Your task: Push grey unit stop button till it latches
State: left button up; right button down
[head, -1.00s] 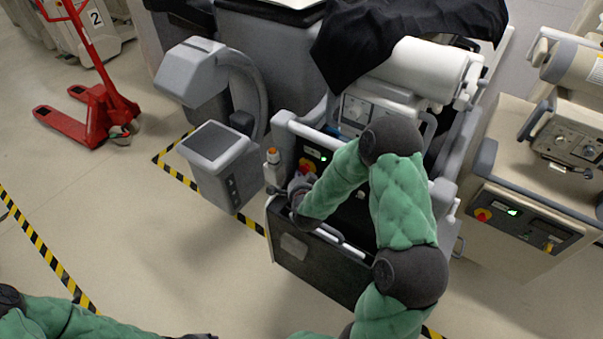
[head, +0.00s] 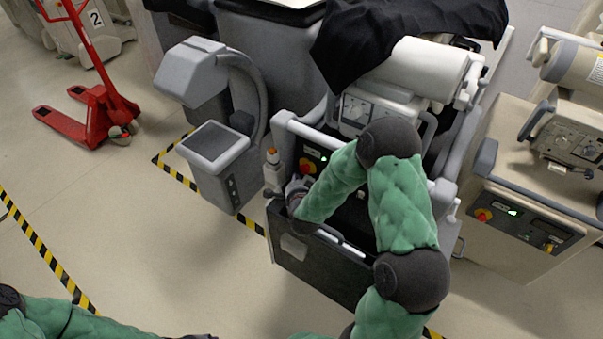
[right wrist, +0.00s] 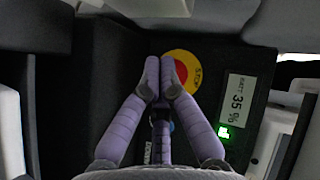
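The grey unit (head: 300,262) stands in the middle of the head view, partly under a black cover. Its red stop button on a yellow ring (head: 307,167) is on the dark panel, beside a small green light. In the right wrist view the stop button (right wrist: 183,68) is just beyond my fingertips, its left part hidden by them. My right gripper (head: 297,188) is by the panel, just below the button in the head view. Its fingertips (right wrist: 162,78) are together and hold nothing. Contact with the button cannot be told. My left gripper (head: 198,337) barely shows at the bottom edge.
A display reading 35 % (right wrist: 236,98) and a lit green switch (right wrist: 223,132) are right of the button. A white handle rail (head: 325,140) frames the panel. A beige unit (head: 515,240) with its own stop button stands right. A red pallet jack (head: 95,110) is far left.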

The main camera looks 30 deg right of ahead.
jog(key=shift+s+a, duration=0.3)
jog(key=shift+a, duration=0.45)
jog(key=shift+s+a, duration=0.35)
jog(key=shift+a, duration=0.45)
jog(key=shift+s+a, duration=0.3)
jog(key=shift+a, duration=0.45)
jog(key=shift+f, duration=0.1)
